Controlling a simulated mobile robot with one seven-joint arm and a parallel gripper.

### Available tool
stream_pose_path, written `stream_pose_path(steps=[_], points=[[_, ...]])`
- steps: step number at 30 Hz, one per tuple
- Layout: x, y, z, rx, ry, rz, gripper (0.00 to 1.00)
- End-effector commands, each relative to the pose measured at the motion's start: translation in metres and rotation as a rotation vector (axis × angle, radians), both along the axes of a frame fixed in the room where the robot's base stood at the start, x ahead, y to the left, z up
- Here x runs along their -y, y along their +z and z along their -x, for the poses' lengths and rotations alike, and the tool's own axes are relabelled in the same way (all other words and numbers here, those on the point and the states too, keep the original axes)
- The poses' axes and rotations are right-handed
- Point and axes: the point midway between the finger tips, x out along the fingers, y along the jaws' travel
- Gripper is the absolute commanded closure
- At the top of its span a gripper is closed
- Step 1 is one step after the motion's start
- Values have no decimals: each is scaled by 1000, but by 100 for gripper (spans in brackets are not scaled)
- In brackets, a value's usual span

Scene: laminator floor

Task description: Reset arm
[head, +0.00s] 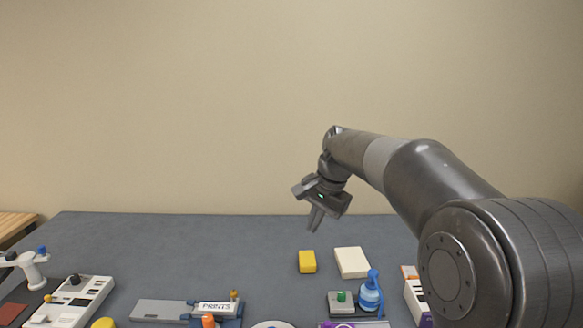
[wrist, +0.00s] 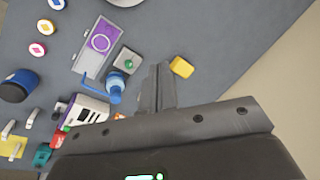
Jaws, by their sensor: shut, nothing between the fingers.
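My gripper (head: 315,218) hangs in the air over the back of the grey table (head: 200,250), at the end of my arm reaching in from the right. Its fingers are together and empty, pointing down. The wrist view shows the closed fingers (wrist: 159,75) above the table, with a yellow block (wrist: 181,67) just to their right. In the head view the yellow block (head: 307,261) lies below the gripper, apart from it.
A cream block (head: 352,262) lies near the yellow one. A blue bottle (head: 371,296) stands beside a green-knobbed grey box (head: 342,303). A white control panel (head: 75,302) and a PRINTS holder (head: 216,308) line the front. The table's back left is clear.

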Motion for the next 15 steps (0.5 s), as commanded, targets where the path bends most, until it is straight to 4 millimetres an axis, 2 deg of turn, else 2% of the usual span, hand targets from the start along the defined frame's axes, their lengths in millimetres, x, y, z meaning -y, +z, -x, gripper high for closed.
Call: stream_pose_path(steps=[1,6,15], points=[[3,6,18,24,23,28,100],[18,14,72,98,106,116,100],[50,8,168,213,248,254,100]])
